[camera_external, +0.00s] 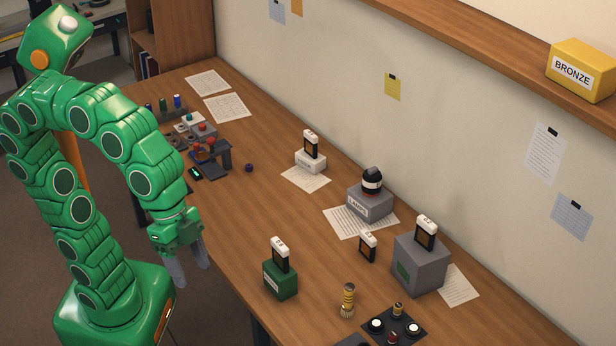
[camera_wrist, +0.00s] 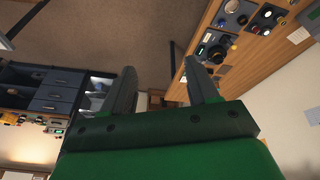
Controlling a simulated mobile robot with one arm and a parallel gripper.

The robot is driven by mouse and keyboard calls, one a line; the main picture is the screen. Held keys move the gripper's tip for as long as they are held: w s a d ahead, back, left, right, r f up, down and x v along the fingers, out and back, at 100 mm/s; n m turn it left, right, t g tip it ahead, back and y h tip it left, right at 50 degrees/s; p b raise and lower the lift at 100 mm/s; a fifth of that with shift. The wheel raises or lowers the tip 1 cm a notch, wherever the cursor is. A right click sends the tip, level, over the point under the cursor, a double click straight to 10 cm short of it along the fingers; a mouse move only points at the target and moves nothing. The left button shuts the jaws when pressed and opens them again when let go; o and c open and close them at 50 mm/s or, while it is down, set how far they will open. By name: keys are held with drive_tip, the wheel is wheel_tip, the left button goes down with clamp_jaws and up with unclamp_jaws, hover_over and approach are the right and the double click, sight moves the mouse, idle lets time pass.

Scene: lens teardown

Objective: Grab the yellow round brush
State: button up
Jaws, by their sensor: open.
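The yellow round brush (camera_external: 348,299) stands upright near the front edge of the wooden table in the external view. It has a yellow banded body and pale bristles at its lower end. My gripper (camera_external: 190,270) hangs pointing down off the table's left edge, well to the left of the brush and apart from it. Its two grey fingers are spread with nothing between them; they also show in the wrist view (camera_wrist: 163,80). I cannot make out the brush in the wrist view.
A green block (camera_external: 280,286) with a black-and-white tag stands left of the brush. A dark panel (camera_external: 408,341) with knobs lies right of it. A large grey box (camera_external: 407,272) and a smaller grey box (camera_external: 377,207) stand behind. The table's middle left is clear.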

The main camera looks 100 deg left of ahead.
drive_tip(key=w+a+f+n+h, duration=0.3)
drive_tip(key=w+a+f+n, duration=0.2)
drive_tip(key=w+f+n, duration=0.3)
drive_tip(key=w+a+f+n+h, duration=0.3)
drive_tip(key=w+a+f+n, duration=0.3)
drive_tip(key=w, duration=0.5)
drive_tip(key=n+t+h, duration=0.1)
drive_tip(key=n+t, duration=0.6)
drive_tip(key=n, duration=1.1)
approach(345, 283)
drive_tip(key=shift+a+f+x, duration=0.1)
drive_tip(key=shift+f+x, duration=0.05)
drive_tip(key=shift+x, duration=1.75)
drive_tip(key=shift+a+f+x, duration=0.1)
drive_tip(key=shift+f+x, duration=0.05)
drive_tip(key=shift+x, duration=1.75)
drive_tip(key=shift+a+f+x, duration=0.1)
drive_tip(key=shift+f+x, duration=0.1)
drive_tip(key=shift+x, duration=1.7)
drive_tip(key=c, duration=1)
